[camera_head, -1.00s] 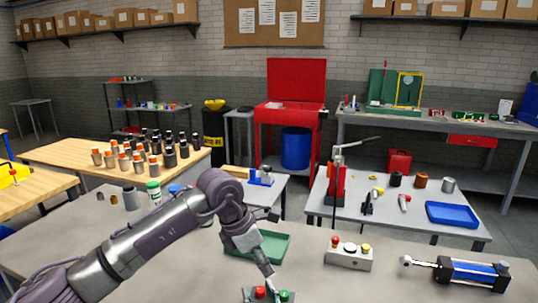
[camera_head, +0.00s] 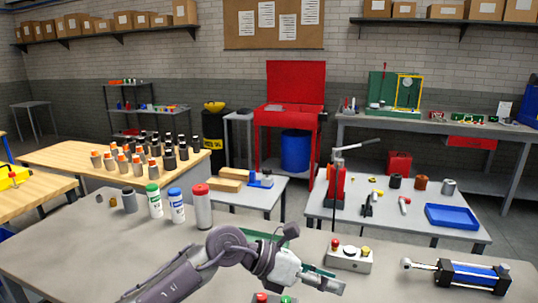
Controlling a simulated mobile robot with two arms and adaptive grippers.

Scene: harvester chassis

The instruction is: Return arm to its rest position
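My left arm comes in from the bottom left, low over the front grey table (camera_head: 60,250). Its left gripper (camera_head: 335,284) points right, near the bottom middle of the view, just in front of the grey button box (camera_head: 349,259). The fingers are small and seen from the side, so I cannot tell whether they are open or shut. No held object can be made out. My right arm and gripper are not in view.
Bottles with red (camera_head: 203,208), blue (camera_head: 177,206) and green caps (camera_head: 154,201) stand behind the arm. A red-and-green button box (camera_head: 262,298) is at the bottom edge. My arm partly hides a green tray (camera_head: 254,234). A blue-black cylinder (camera_head: 470,276) lies right.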

